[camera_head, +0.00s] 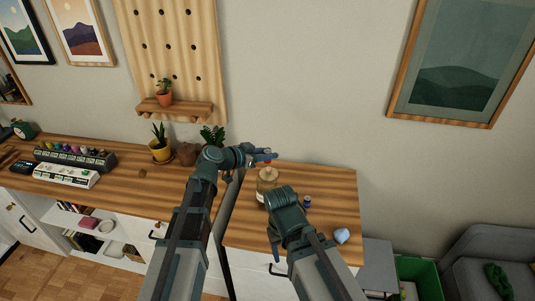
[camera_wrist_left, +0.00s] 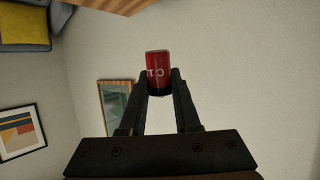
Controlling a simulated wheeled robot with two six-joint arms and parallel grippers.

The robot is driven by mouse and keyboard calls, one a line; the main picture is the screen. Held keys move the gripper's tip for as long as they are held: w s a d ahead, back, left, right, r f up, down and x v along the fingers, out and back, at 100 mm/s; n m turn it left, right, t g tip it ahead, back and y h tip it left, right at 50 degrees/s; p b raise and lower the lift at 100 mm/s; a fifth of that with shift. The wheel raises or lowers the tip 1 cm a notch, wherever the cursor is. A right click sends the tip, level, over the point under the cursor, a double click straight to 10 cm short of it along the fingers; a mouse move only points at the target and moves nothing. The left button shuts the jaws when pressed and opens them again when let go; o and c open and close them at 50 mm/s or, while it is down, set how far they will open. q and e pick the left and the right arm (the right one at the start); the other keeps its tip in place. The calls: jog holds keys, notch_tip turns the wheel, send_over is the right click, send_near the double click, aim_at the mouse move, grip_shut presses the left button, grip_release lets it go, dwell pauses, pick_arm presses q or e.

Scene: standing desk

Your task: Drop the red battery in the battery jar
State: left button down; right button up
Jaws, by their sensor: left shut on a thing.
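The red battery (camera_wrist_left: 157,70) is held upright between the fingertips of my left gripper (camera_wrist_left: 158,85) in the left wrist view. In the head view my left gripper (camera_head: 266,156) is above the desk, and a small bit of red shows just under its fingers. A jar (camera_head: 266,186), which looks like the battery jar, stands on the desk just below that gripper. The battery is apart from the desk and close above the jar's top in the picture; the exact gap is unclear. My right arm covers part of the jar's right side. My right gripper's fingers cannot be made out.
A small dark blue item (camera_head: 306,202) and a light blue heart-shaped item (camera_head: 342,236) lie on the wooden desk (camera_head: 335,190) to the right. Potted plants (camera_head: 160,150) stand left of the left gripper. The desk's back right is clear.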

pick_arm(q)
notch_tip(320, 180, down, 9)
jog(key=b, duration=0.8)
jog(key=shift+r, duration=0.2)
jog(key=c, duration=0.5)
grip_release()
jog(key=shift+c, duration=0.2)
jog(key=shift+s+r, duration=0.1)
jog(key=p+v, duration=0.5)
jog(key=v, duration=0.8)
jog(key=shift+s+a, duration=0.15)
jog(key=shift+a, duration=0.25)
